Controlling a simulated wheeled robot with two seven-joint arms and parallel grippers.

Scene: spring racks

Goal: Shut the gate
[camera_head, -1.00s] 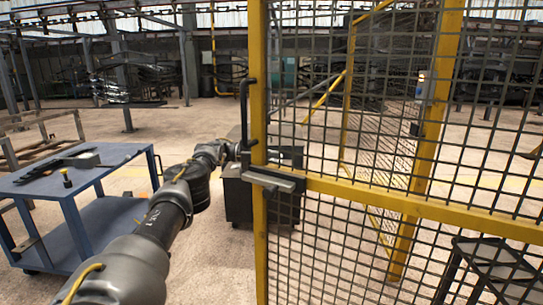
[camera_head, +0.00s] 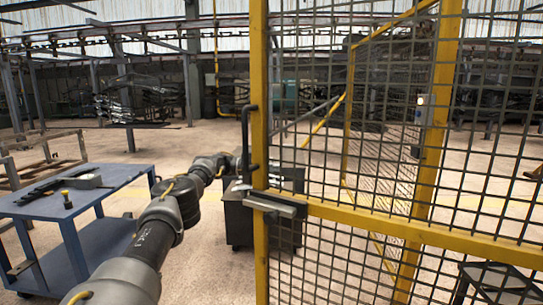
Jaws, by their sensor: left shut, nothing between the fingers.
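The gate (camera_head: 259,120) is a yellow-framed panel of dark wire mesh, upright, filling the right half of the view. A dark bar handle (camera_head: 246,137) runs up its left edge. A grey latch block (camera_head: 276,205) sits on its crossbar, below the handle. My left arm reaches in from the lower left, and its gripper (camera_head: 240,164) is at the gate's left edge by the lower part of the handle. The gripper is shut with nothing seen in it. Its fingertips are partly hidden, so I cannot tell if they touch the gate. My right gripper is not in view.
A blue cart (camera_head: 100,203) with tools on top stands at the left. A dark cabinet (camera_head: 238,217) stands behind the gate's left edge. A yellow post (camera_head: 437,130) with a small box (camera_head: 423,109) shows through the mesh. Open floor lies between cart and cabinet.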

